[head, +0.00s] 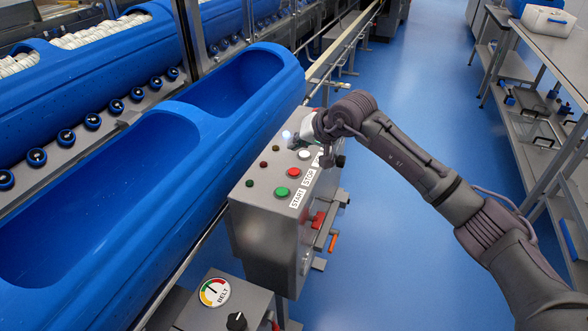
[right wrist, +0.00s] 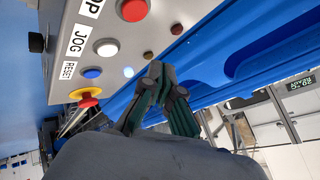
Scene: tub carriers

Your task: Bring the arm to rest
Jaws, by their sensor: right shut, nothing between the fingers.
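My right arm reaches in from the right in the head view. Its gripper (head: 296,142) hangs over the far end of a grey control box. In the right wrist view the two dark fingers (right wrist: 160,72) are together with nothing between them, near the edge of the box's button panel (right wrist: 158,12). Whether they touch the panel is hard to tell. In the head view the gripper partly hides the panel's far end. My left gripper is in no view.
The panel has a green button (head: 281,191), red button (head: 294,172) and white button (head: 305,155). A blue button (right wrist: 92,73) and red-yellow mushroom button (right wrist: 87,100) show beside the gripper. Blue tubs (head: 110,190) stand left. Blue floor (head: 420,60) is open before the shelves (head: 530,120).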

